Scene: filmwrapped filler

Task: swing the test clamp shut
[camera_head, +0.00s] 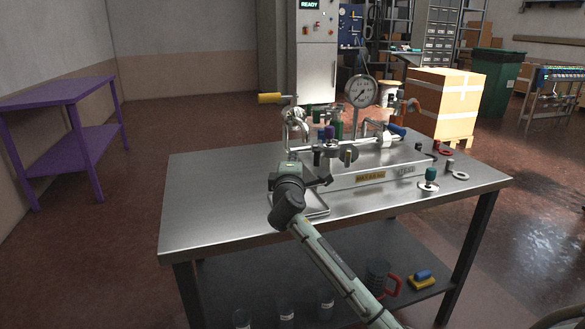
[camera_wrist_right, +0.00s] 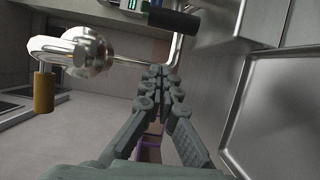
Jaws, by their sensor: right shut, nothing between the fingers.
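A test fixture (camera_head: 375,176) with a pressure gauge (camera_head: 362,91) stands on the steel table. At its left end is a shiny metal assembly (camera_head: 297,122) with an orange handle (camera_head: 269,98), which looks like the test clamp; its exact position is hard to tell. In the right wrist view, an orange handle (camera_wrist_right: 43,92) and a metal knob (camera_wrist_right: 85,50) show at left. My right gripper (camera_head: 291,162) is just in front of the fixture's left end. Its fingers (camera_wrist_right: 160,72) are shut and empty, apart from the orange handle. My left gripper is out of view.
A metal tray (camera_head: 318,208) lies below my right gripper. Green-topped and red parts stand at the table's right end. The table's left part (camera_head: 205,210) is clear. A purple table (camera_head: 60,95) is at left; a carton (camera_head: 445,100) stands behind at right.

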